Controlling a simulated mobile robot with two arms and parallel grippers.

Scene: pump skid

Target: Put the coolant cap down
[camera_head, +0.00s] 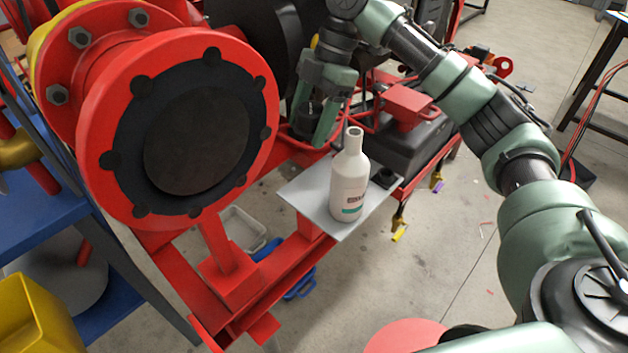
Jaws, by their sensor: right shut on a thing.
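My right gripper (309,130) is in the upper middle, pointing down, with its arm coming in from the right. It is shut on a dark round thing that looks like the coolant cap (307,112), partly hidden between the fingers. The cap is over or near red parts of the skid, behind the plate; I cannot tell whether it touches them. A white bottle (349,182) with an open neck stands upright on the grey plate (312,197). My left gripper is not in view.
A small dark piece (383,178) lies on the plate right of the bottle. A big red flange (196,130) fills the left. A dark grey block (412,145) with a red top is behind the plate's right side. The plate's left part is bare.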

